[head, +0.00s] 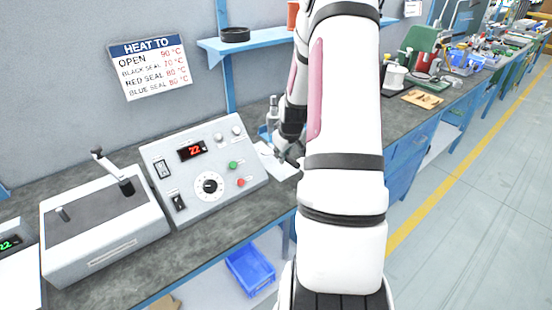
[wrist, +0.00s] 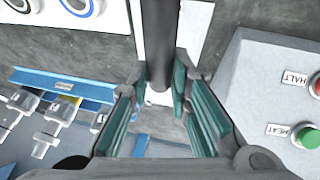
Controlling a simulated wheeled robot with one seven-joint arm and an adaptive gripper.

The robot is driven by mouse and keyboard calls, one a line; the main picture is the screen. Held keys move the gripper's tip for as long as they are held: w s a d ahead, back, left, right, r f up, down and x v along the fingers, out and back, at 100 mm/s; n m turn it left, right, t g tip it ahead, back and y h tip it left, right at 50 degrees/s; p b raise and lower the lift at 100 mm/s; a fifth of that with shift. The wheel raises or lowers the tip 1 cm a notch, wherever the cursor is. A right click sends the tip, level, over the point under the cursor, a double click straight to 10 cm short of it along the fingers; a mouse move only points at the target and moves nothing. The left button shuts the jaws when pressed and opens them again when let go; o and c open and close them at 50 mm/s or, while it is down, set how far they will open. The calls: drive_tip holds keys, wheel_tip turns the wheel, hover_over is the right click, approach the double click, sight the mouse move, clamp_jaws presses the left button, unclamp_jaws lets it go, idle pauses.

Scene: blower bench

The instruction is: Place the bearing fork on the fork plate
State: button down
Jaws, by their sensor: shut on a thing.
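My gripper (wrist: 165,88) has its teal-lined fingers closed around a dark upright bar, which I take to be the bearing fork (wrist: 159,40). The bar runs from the top edge of the wrist view down between the fingers, and its far end is not clear. A white plate (wrist: 196,22), likely the fork plate, lies on the bench behind and beside the bar. I cannot tell whether the bar touches it. In the head view my gripper (head: 284,155) is low over a white plate (head: 270,157), partly hidden by my arm, and the fork is not clear there.
A control box (head: 205,165) with dial and buttons stands close left of my gripper; its corner shows in the wrist view (wrist: 245,75). A blue rack (wrist: 65,84) with metal pieces is on the other side. A blue shelf (head: 262,43) hangs above.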

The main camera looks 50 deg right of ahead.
drive_tip(key=w, duration=0.1)
drive_tip(key=w+d, duration=0.1)
drive_tip(key=w, duration=0.1)
drive_tip(key=shift+f, duration=0.1)
drive_tip(key=shift+w+d+f, duration=0.1)
drive_tip(key=shift+w+f, duration=0.1)
drive_tip(key=shift+f, duration=1.55)
drive_tip(key=shift+f, duration=0.2)
drive_tip(key=c, duration=1.5)
unclamp_jaws()
